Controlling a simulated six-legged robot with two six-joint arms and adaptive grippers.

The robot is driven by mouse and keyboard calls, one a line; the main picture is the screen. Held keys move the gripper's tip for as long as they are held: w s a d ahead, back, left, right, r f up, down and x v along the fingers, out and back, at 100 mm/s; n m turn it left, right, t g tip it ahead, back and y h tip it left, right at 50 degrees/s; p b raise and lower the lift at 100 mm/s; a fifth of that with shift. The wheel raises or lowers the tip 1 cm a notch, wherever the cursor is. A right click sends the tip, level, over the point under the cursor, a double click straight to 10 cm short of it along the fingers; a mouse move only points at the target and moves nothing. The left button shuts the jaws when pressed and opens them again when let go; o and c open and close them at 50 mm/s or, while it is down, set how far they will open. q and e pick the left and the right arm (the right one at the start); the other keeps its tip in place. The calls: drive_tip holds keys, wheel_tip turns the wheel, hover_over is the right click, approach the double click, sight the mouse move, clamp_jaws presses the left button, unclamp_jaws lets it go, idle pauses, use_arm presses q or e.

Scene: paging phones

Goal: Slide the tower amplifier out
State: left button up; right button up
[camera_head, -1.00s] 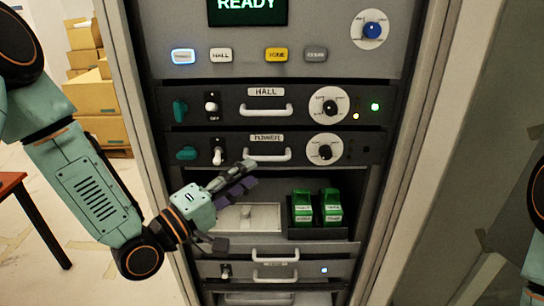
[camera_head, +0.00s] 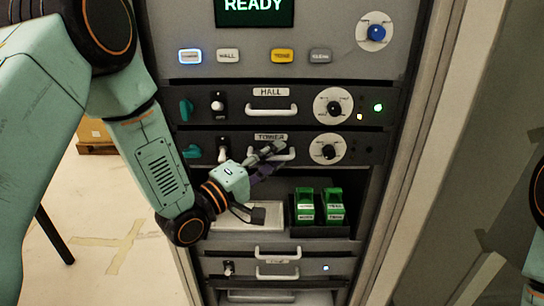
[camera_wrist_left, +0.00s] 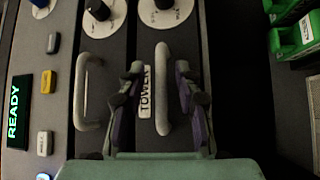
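The tower amplifier (camera_head: 366,150) is a dark rack unit with a TOWER label, a white dial, a teal knob and a toggle switch. Its front lies in line with the hall unit above. Its pale bar handle (camera_wrist_left: 162,88) runs between the two fingers of my left gripper (camera_wrist_left: 160,82) in the left wrist view. The fingers are open, one on each side of the bar, with gaps visible. In the head view my left gripper (camera_head: 276,158) covers part of the handle. My right gripper is out of view.
The hall amplifier (camera_head: 372,95), with a similar handle (camera_head: 271,112) and a green lamp, is directly above. Below is an open bay with green boxes (camera_head: 334,208) and a pale tray or sheet (camera_head: 240,222). The cabinet's right frame (camera_head: 420,150) stands beside the units.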

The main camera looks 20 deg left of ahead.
use_arm(q)
drive_tip(key=shift+w+d+f, duration=0.1)
drive_tip(key=shift+w, duration=0.1)
drive_tip(key=shift+d, duration=0.1)
drive_tip(key=shift+c, duration=0.4)
drive_tip(key=shift+s, duration=0.1)
clamp_jaws()
